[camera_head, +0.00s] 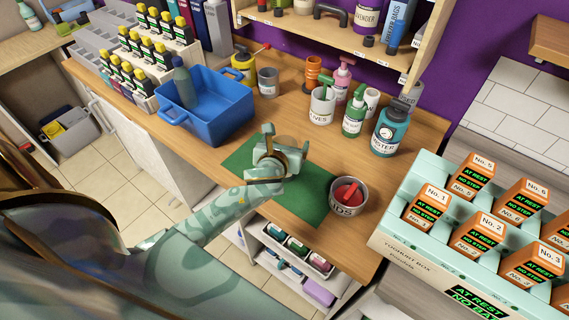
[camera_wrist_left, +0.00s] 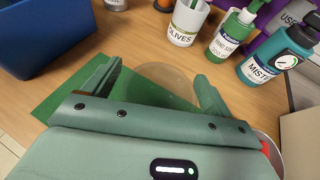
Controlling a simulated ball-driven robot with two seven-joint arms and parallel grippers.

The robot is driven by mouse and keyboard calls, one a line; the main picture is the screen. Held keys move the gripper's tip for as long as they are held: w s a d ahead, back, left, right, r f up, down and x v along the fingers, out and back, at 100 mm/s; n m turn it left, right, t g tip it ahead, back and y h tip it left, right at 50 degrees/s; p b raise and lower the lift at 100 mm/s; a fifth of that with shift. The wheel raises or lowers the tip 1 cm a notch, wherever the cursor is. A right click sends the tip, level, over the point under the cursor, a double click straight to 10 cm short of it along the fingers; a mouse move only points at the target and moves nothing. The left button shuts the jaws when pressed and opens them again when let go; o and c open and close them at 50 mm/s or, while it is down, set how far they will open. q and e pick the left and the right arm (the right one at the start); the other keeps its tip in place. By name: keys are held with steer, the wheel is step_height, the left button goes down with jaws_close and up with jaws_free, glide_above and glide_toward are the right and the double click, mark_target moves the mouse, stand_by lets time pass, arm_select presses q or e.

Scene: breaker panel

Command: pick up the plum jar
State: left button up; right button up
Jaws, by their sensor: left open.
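No jar that I can make out as plum is readable in either view. My left gripper (camera_head: 284,142) is open above the green mat (camera_head: 313,194) on the wooden counter. It also shows in the left wrist view (camera_wrist_left: 157,72), with its two fingers apart. A pale, brownish round thing (camera_wrist_left: 168,73) shows between and beyond the fingers, partly hidden by them. I cannot tell whether it is a jar, a lid or a mark on the counter. My right gripper is not in view.
A blue tub (camera_head: 222,112) stands left of the gripper. A pot marked LIDS (camera_head: 347,207) stands at the mat's right edge. Behind are an OLIVES cup (camera_head: 322,108), a green pump bottle (camera_head: 354,118) and a teal bottle (camera_head: 389,137). A box of orange-labelled cartons (camera_head: 398,243) is at right.

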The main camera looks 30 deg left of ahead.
arm_select(q)
steer(key=c, duration=1.6)
steer(key=shift+c, duration=0.2)
steer(key=shift+r, duration=0.15)
